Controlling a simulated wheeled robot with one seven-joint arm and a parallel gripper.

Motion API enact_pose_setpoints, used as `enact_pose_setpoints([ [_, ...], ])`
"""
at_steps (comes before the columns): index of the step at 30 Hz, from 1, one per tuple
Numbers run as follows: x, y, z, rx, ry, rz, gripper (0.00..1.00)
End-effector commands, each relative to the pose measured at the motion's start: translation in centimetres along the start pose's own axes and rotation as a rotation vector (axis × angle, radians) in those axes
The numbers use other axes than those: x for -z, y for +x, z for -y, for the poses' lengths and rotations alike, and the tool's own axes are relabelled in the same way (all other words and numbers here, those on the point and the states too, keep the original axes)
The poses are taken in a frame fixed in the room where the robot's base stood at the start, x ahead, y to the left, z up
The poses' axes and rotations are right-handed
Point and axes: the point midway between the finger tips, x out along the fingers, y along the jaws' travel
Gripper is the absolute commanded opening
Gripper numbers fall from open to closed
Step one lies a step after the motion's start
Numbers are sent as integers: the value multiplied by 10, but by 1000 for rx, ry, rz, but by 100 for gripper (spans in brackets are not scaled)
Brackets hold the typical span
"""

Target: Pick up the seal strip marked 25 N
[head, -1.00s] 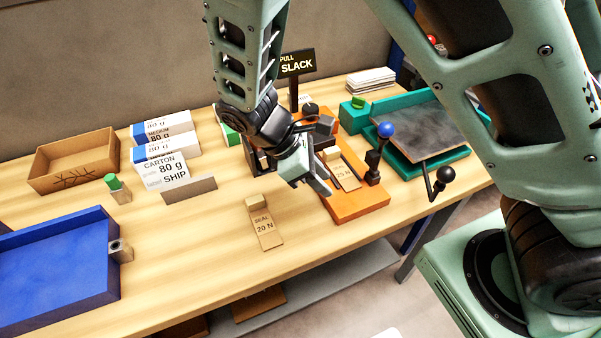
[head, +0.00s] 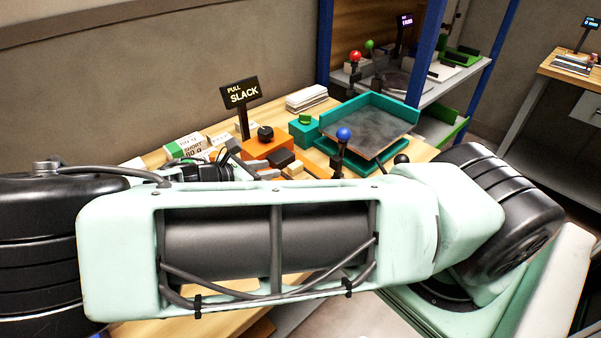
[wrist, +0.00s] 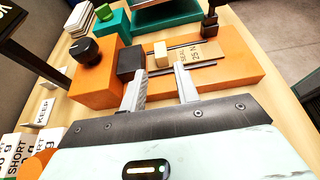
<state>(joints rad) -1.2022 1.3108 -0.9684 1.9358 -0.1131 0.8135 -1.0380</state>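The seal strip marked 25 N (wrist: 200,52) lies flat on the orange fixture (wrist: 240,68) in the wrist view, between dark rails. Its pale raised block (wrist: 161,54) is at the left end, beside a dark block. My gripper (wrist: 159,74) is open and empty, its two fingers apart and pointing towards that pale block, short of it. In the head view my arm hides most of the fixture and the strip's label.
A black knob (wrist: 84,49) stands on the fixture's raised end. A blue-knobbed lever (head: 343,135) rises nearby. A teal tray (head: 402,108) lies behind, and the PULL SLACK sign (head: 240,94) stands left. Wrapped reams (head: 188,147) sit left of the fixture.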

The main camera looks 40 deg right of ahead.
Motion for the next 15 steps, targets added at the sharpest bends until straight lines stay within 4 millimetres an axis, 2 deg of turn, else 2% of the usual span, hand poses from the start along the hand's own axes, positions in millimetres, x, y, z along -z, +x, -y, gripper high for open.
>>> enact_pose_setpoints([
  [3,-2,22,1,3,-1,3,31],
  [11,-1,41,0,2,0,0,31],
  [15,-4,58,1,3,0,3,31],
])
